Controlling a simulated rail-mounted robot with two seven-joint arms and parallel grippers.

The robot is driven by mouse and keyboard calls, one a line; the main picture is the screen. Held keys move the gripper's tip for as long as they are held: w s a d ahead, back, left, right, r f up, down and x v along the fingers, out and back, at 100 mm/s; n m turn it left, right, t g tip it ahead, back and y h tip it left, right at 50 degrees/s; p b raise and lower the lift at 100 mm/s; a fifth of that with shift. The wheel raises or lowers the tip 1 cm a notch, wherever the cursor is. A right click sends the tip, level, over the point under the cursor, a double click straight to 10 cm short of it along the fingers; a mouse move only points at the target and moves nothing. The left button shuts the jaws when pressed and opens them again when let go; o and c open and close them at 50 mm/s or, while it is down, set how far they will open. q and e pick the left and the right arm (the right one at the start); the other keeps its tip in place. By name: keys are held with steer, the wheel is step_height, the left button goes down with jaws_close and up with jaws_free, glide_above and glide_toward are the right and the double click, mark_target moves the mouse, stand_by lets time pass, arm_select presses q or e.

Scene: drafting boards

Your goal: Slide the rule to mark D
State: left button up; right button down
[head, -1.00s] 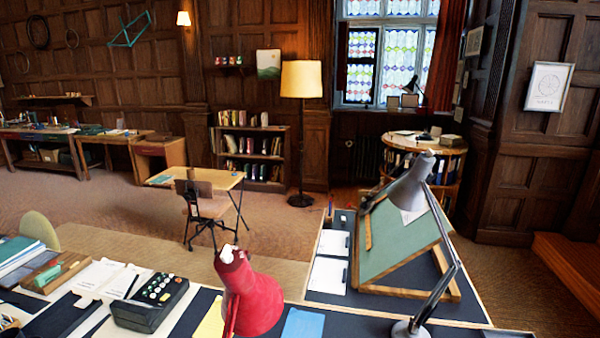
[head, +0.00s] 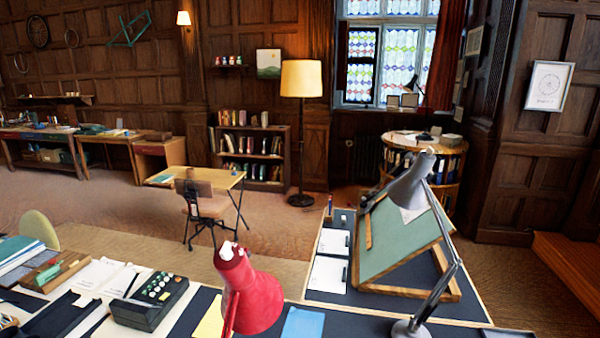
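A tilted drafting board (head: 400,245) with a green surface and wooden edges stands on the dark desk at the right. A wooden strip (head: 368,232), which may be the rule, lies along the board's left side. No mark letters are legible, so I cannot tell where mark D is. A grey desk lamp (head: 410,185) leans over the board and hides part of it. Neither of my grippers is in view.
A red lamp (head: 248,295) stands at the front centre. A black calculator-like machine (head: 150,300) and a wooden tray (head: 62,272) are on the left desk. White papers (head: 328,273) lie left of the board. Open floor lies beyond the desks.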

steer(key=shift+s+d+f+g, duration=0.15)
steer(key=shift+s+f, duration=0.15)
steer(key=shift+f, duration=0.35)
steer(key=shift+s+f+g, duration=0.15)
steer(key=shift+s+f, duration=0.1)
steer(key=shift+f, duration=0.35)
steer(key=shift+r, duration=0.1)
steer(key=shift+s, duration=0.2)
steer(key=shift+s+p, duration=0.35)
steer(key=shift+p, duration=0.1)
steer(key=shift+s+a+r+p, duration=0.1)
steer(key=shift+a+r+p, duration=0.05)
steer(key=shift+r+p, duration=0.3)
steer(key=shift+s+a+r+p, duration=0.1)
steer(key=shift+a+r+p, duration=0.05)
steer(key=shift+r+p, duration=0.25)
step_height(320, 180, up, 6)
steer(key=p, duration=0.5)
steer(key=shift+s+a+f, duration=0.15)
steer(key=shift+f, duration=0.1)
